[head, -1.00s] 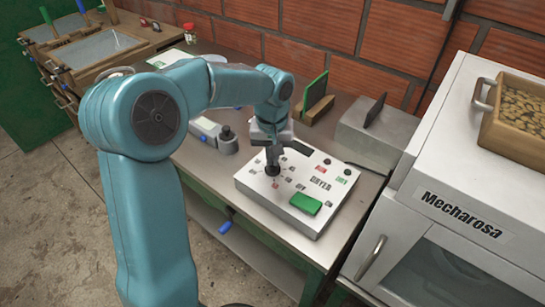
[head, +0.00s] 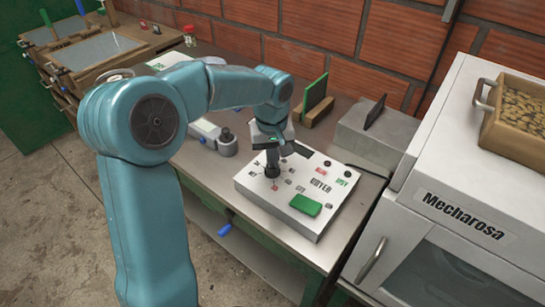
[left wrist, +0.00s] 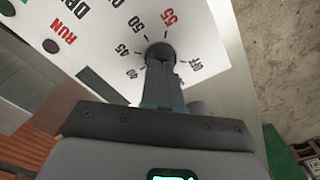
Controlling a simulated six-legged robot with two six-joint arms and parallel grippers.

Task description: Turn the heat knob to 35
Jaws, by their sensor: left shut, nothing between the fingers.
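The heat knob (head: 272,171) is a small dark round knob on the white dryer panel (head: 285,212). In the left wrist view the knob (left wrist: 160,51) has red and black numbers printed around it; 45, 50 and 55 read clearly. Its pointer is hidden or too small to make out. My left gripper (head: 272,162) points down with its fingertips at the top of the knob. In the left wrist view its fingers (left wrist: 160,65) are close together, overlapping the near side of the knob. They are shut and hold nothing. My right gripper is not in view.
The panel lies on a metal bench (head: 245,231) and carries a green block (head: 306,205) near its front edge. A grey box (head: 375,139) stands behind it at the brick wall. A white Mecharosa machine (head: 450,180) bounds the right side. A small grey device (head: 227,144) sits left.

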